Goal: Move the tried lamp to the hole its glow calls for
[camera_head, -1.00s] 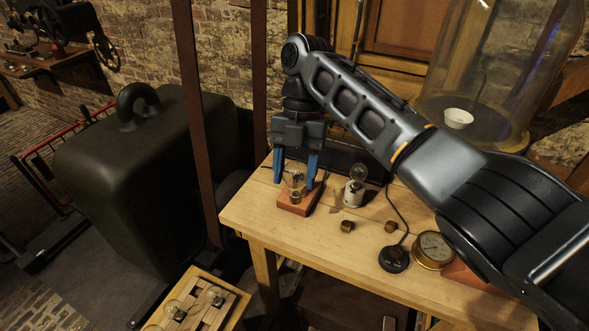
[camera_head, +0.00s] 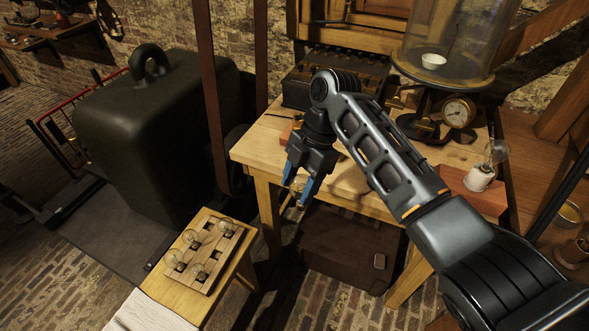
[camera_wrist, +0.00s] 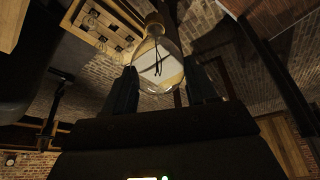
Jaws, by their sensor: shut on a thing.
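My gripper (camera_head: 301,187) is shut on a clear glass lamp (camera_head: 299,183), in front of the workbench's front edge and above the floor. In the wrist view the lamp (camera_wrist: 158,68) sits between the two blue fingers, its brass end pointing to the top of the picture. I see no clear glow in it. A wooden rack (camera_head: 205,262) with dark square holes and several clear lamps stands on a small low table at the lower left. It also shows at the top left of the wrist view (camera_wrist: 104,27). My gripper is to the right of the rack and apart from it.
The workbench (camera_head: 262,143) carries a dark box (camera_head: 310,92), a brass gauge (camera_head: 458,111) and a lamp on a white base (camera_head: 481,178). A glass bell jar (camera_head: 455,40) stands behind. A large dark weight (camera_head: 150,120) stands left. Floor shows between rack and bench.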

